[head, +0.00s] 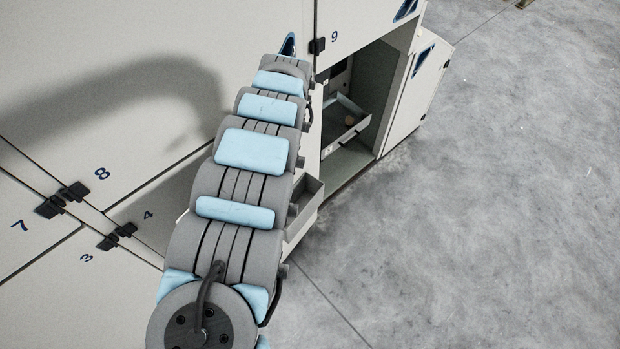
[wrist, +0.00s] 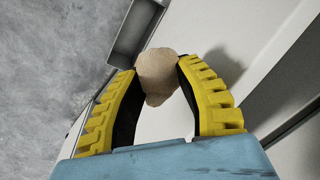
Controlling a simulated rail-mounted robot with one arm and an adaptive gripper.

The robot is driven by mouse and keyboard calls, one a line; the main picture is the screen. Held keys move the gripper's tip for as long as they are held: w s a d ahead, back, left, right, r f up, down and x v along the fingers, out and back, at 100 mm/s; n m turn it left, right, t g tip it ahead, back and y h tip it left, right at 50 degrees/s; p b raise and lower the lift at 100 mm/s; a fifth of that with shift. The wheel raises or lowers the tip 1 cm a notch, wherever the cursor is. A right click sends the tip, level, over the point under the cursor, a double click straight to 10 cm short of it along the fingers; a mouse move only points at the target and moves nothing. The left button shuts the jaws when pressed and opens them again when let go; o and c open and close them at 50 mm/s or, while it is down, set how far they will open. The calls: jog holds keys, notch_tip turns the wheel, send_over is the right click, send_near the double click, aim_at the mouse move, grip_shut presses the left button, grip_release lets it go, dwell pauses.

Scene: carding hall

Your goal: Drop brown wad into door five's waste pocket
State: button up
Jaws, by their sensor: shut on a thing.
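My gripper (wrist: 157,92) has yellow ribbed fingers with dark inner pads. It is shut on a brown wad (wrist: 158,68), a pale tan lump between the fingertips. A grey open-topped pocket (wrist: 124,45) is fixed to a pale door panel (wrist: 195,22), just beyond and left of the wad in the wrist view. The wad is apart from the pocket's opening. In the head view a grey pocket (head: 306,208) shows on the open door beside my arm; my gripper and the wad are hidden there. I cannot read a number on this door.
An open compartment (head: 362,108) under door 9 (head: 350,22) holds a tray (head: 345,131) with a small brown lump (head: 349,120). Another door (head: 421,88) stands at its right. Closed numbered doors lie left. The grey floor (head: 500,190) is clear.

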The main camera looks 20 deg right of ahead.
jog(key=w+d+f+m+t+y+b, duration=0.1)
jog(key=d+f+b, duration=0.4)
jog(key=f+b, duration=0.6)
jog(key=w+d+f+m+t+y+b, duration=0.1)
jog(key=d+f+b, duration=0.4)
jog(key=f+b, duration=0.6)
jog(key=shift+w+d+f+m+t+b, duration=0.15)
jog(key=shift+w+f+m+t+b, duration=0.2)
jog(key=shift+w+m+t, duration=0.6)
jog(key=shift+w+g, duration=0.25)
jog(key=shift+w, duration=0.05)
jog(key=shift+f+b, duration=2.2)
jog(key=shift+f, duration=0.9)
jog(key=o, duration=0.8)
jog(key=shift+r, duration=0.15)
